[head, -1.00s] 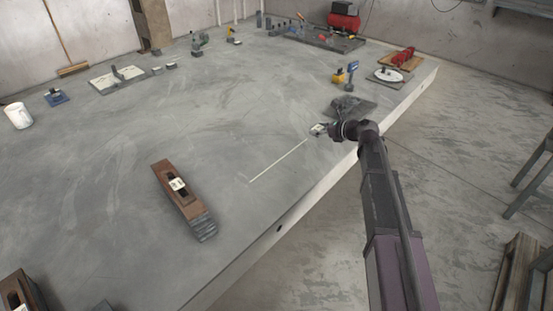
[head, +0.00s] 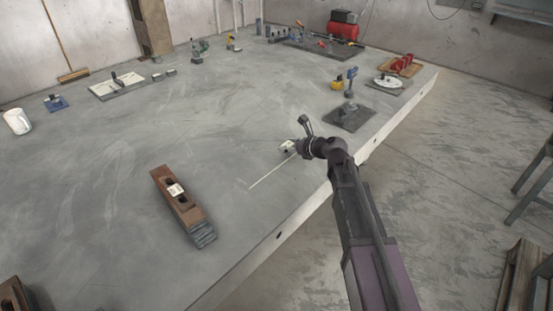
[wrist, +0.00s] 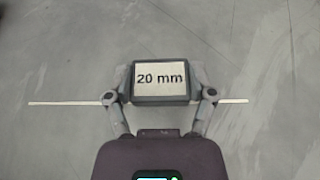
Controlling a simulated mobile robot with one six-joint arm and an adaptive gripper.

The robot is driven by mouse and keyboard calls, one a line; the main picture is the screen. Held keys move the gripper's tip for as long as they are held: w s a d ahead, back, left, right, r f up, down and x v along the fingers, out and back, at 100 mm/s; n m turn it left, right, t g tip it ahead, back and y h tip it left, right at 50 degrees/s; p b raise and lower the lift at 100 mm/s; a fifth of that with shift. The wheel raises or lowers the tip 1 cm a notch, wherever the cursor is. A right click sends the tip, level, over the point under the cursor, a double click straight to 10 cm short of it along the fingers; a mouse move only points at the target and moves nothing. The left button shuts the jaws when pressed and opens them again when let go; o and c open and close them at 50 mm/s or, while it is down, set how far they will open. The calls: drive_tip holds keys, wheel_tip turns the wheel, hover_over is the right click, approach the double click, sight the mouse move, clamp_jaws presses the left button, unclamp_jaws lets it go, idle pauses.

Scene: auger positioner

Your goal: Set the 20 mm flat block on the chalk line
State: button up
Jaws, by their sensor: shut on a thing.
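The 20 mm flat block (wrist: 160,92) has a pale top face with "20 mm" in black and a dark rim. My gripper (wrist: 160,98) is shut on its left and right sides in the wrist view. The white chalk line (wrist: 65,103) runs left to right behind the block there and shows on both sides of it. In the head view my gripper (head: 289,147) holds the block (head: 286,147) at the far end of the chalk line (head: 270,172). I cannot tell whether the block touches the table.
A brown wooden holder with a stack of dark plates (head: 180,205) lies left of the line. The table (head: 110,200) is bare around the line's near end.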

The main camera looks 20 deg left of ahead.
sight(277, 163)
drive_tip(key=shift+s+a+f, duration=0.2)
drive_tip(key=shift+s+a, duration=1.4)
drive_tip(key=shift+a, duration=0.1)
drive_tip(key=shift+f+b, duration=1.8)
drive_tip(key=shift+b, duration=0.15)
drive_tip(key=shift+f, duration=0.15)
drive_tip(key=o, duration=1.3)
drive_tip(key=shift+c, duration=0.2)
drive_tip(key=shift+r, duration=0.25)
drive_tip(key=shift+s+d+r, duration=0.1)
drive_tip(key=shift+d, duration=0.15)
drive_tip(key=p+v, duration=0.4)
drive_tip(key=v, duration=0.7)
drive_tip(key=shift+s+d+p, duration=0.1)
drive_tip(key=shift+d+p, duration=0.1)
drive_tip(key=shift+p, duration=0.15)
